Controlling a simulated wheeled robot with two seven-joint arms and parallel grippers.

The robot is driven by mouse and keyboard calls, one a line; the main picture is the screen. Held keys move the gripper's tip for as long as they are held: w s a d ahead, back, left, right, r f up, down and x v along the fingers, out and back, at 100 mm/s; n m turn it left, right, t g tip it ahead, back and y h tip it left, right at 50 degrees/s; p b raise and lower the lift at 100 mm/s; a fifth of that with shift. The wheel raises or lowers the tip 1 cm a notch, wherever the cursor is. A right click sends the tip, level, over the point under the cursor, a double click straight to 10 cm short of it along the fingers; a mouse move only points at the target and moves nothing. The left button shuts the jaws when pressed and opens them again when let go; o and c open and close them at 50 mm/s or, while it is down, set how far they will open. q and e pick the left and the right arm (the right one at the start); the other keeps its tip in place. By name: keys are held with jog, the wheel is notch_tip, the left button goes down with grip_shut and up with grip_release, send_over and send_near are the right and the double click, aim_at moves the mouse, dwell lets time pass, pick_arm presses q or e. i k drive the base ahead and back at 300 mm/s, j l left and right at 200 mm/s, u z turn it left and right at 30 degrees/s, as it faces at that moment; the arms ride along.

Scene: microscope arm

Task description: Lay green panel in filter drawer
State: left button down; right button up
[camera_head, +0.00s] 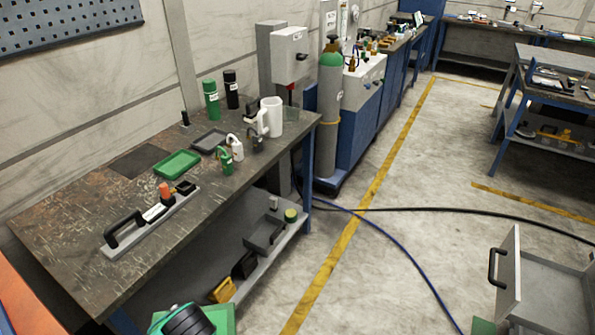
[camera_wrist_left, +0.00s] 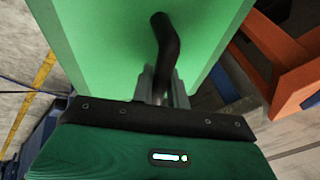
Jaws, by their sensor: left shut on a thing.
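The green panel (camera_wrist_left: 95,40) is a flat board with a black bent handle (camera_wrist_left: 166,45). My left gripper (camera_wrist_left: 160,88) is shut on this handle, and the panel fills the upper middle of the left wrist view. In the head view, part of the green panel (camera_head: 224,318) shows at the bottom edge, around and below my dark and teal left wrist, which hides its middle. A grey open drawer (camera_head: 545,288) with a black handle on its front is at the lower right of the head view, well apart from the panel. My right gripper is not in view.
A worn workbench (camera_head: 75,215) at the left holds a green tray (camera_head: 177,163), bottles and a long handled tool. A gas cylinder (camera_head: 329,110) stands beyond it. A hose and cable cross the open floor (camera_head: 400,260). An orange frame (camera_wrist_left: 285,65) shows at right in the wrist view.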

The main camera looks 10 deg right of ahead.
aim_at(545, 296)
jog(key=i+l+z, duration=0.1)
jog(key=i+z, duration=0.15)
jog(key=z, duration=0.15)
jog(key=i+z, duration=0.2)
jog(key=z, duration=0.2)
jog(key=i+z, duration=0.35)
jog(key=i+j+z, duration=0.15)
jog(key=z, duration=0.25)
